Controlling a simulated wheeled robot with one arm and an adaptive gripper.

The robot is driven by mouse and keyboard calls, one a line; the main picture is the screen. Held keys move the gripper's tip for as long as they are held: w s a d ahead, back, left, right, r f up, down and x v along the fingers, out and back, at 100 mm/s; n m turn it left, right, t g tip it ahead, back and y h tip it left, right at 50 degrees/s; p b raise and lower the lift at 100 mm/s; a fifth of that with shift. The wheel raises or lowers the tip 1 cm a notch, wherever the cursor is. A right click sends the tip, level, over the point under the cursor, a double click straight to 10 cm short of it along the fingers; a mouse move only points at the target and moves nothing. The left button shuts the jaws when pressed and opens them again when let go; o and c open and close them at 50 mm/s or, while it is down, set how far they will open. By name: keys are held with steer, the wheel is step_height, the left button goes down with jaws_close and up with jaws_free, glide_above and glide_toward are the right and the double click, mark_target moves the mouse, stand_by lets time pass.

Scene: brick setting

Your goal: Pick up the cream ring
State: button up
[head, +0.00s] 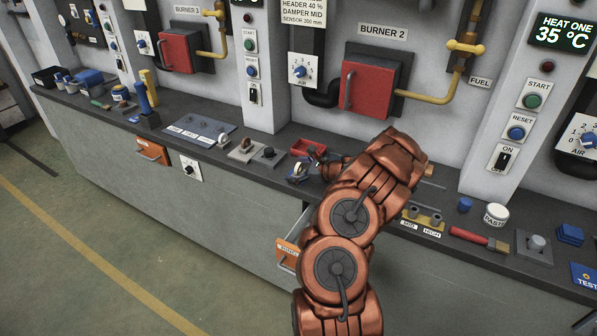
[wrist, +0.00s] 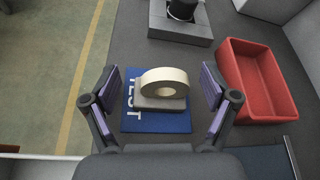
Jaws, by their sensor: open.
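Gaps show between the fingers and the ring, and nothing is held. In the head view my gripper (head: 306,171) is small over the counter, beside the red tray, and the ring is hard to make out there.
A red tray (wrist: 233,55) stands right of the ring. A grey block with a black round part (wrist: 176,30) is beyond it. In the head view, an open drawer (head: 287,252) sits below the counter (head: 262,172). Burner panels and pipes line the wall behind.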

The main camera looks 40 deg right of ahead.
steer(key=shift+c, duration=0.3)
steer(key=c, duration=1.2)
